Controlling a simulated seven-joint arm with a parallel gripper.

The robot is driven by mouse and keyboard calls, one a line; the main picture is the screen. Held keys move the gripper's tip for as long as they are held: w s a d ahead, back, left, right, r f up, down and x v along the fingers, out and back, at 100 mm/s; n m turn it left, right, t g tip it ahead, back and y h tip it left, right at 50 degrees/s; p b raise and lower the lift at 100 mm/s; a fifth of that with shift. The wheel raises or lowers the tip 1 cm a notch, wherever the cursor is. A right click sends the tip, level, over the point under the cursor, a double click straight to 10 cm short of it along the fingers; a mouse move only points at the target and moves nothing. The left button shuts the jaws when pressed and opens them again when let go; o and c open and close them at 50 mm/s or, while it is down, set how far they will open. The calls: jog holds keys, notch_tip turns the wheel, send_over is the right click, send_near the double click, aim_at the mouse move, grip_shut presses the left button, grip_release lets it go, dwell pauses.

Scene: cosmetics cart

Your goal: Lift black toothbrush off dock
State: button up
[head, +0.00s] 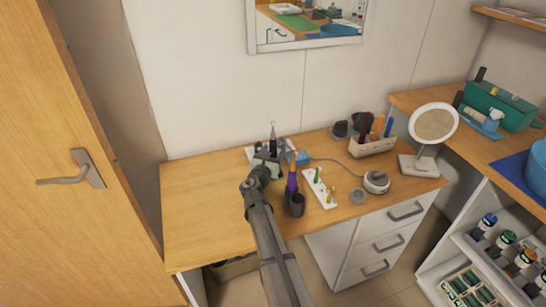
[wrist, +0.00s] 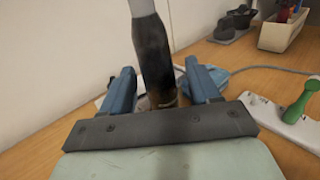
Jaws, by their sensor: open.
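The black toothbrush (wrist: 151,48) stands upright between the blue fingers of my gripper (wrist: 160,90) in the wrist view, with its light neck running out of the top of the picture. The fingers are open, with one on each side of its lower body. The same toothbrush (head: 273,143) shows in the head view at the back of the table, just beyond my gripper (head: 267,158). The dock under it is mostly hidden by my gripper. A white base edge (head: 251,152) shows behind the gripper.
A purple and orange item (head: 292,180) and a dark cup (head: 297,205) stand close at the right. A white rack (head: 321,196) with small brushes lies farther right, with a grey cable behind. A brush holder (head: 371,147) and mirror (head: 433,123) stand beyond. The table's left half is clear.

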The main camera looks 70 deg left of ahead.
jog(key=shift+c, duration=0.3)
jog(key=c, duration=1)
jog(key=shift+r, duration=0.1)
